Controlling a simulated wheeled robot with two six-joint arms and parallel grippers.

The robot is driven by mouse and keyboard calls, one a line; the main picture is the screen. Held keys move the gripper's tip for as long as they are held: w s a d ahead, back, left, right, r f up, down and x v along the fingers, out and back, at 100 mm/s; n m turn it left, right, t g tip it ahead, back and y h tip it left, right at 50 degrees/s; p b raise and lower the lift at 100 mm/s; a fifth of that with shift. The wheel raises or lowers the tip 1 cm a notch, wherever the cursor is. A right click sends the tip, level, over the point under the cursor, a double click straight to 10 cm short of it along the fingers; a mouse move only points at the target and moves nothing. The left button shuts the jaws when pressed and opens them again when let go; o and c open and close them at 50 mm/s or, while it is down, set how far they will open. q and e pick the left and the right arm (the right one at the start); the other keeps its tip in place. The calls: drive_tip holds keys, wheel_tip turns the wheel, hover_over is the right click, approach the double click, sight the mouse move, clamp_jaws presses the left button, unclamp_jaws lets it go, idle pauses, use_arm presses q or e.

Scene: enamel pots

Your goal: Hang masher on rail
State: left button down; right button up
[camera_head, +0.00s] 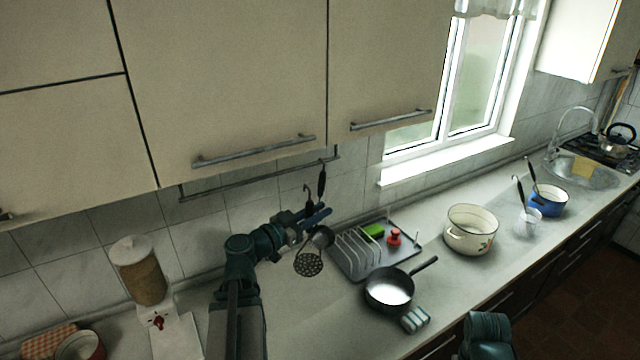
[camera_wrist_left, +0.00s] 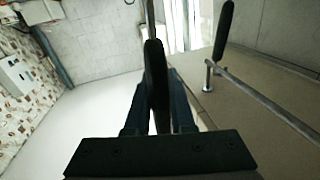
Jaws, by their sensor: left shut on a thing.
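The masher, with a round perforated head (camera_head: 308,264) and a black handle, hangs head down from my left gripper (camera_head: 317,217). The gripper is shut on its handle, and the hooked top end shows just above the fingers. In the left wrist view the black handle (camera_wrist_left: 155,75) stands between the two fingers. The metal rail (camera_head: 230,186) runs under the wall cupboards; in the wrist view the rail (camera_wrist_left: 268,102) is to the right, apart from the held handle. My right gripper is not in view.
Another black-handled utensil (camera_head: 322,180) hangs near the rail's right end, close beside the masher; a ladle-like bowl shows below. A dish rack (camera_head: 362,262), a dark pan (camera_head: 390,290) and a cream pot (camera_head: 471,230) stand on the counter. The rail's left part is bare.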

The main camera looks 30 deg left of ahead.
use_arm(q)
drive_tip(key=shift+s+d+r, duration=0.15)
drive_tip(key=shift+d+r, duration=0.1)
drive_tip(key=shift+r, duration=0.25)
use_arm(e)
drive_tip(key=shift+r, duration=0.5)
use_arm(q)
drive_tip(key=shift+a, duration=0.15)
drive_tip(key=w+a+f+b, duration=0.2)
drive_tip(key=w+a, duration=0.4)
drive_tip(key=a, duration=0.6)
drive_tip(key=shift+w+f, duration=0.2)
drive_tip(key=shift+w, duration=0.15)
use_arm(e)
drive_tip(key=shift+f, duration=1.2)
